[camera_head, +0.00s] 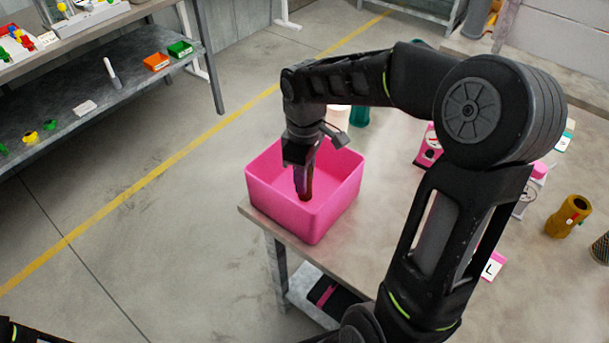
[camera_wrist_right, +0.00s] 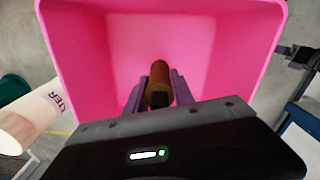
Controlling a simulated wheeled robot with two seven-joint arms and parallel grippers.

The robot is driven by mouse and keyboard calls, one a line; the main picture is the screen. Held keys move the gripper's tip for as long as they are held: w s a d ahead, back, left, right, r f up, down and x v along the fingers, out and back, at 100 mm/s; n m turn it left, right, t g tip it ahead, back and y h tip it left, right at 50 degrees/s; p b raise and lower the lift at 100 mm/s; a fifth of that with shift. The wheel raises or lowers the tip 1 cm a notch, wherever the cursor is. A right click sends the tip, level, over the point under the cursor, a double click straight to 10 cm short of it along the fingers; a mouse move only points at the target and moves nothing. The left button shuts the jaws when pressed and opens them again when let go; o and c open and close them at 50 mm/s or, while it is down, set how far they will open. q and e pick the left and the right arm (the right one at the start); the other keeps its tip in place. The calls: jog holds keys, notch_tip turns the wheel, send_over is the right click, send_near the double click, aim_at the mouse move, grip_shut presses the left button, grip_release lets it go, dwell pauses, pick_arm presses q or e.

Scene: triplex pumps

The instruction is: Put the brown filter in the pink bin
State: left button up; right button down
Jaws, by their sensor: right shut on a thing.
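The pink bin (camera_head: 325,214) stands at the near left corner of the table in the head view, and its inside fills much of the right wrist view (camera_wrist_right: 200,45). My right gripper (camera_head: 305,190) points down into the bin. It is shut on the brown filter (camera_wrist_right: 159,73), which shows between the fingers in the right wrist view. In the head view the filter (camera_head: 309,184) is mostly hidden by the fingers. Whether it touches the bin floor cannot be told. Only a dark piece of my left arm shows at the lower left, without its gripper.
A white cylinder labelled as a filter (camera_wrist_right: 32,117) and a green one (camera_wrist_right: 13,88) stand beside the bin. A mustard-coloured part (camera_head: 568,217) stands on the table at the right. A shelf (camera_head: 95,85) with small bins is at the upper left, with clear floor between.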

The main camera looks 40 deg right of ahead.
jog(key=shift+f, duration=0.1)
jog(key=c, duration=1.1)
grip_release()
notch_tip(320, 180, up, 12)
jog(key=shift+r, duration=0.15)
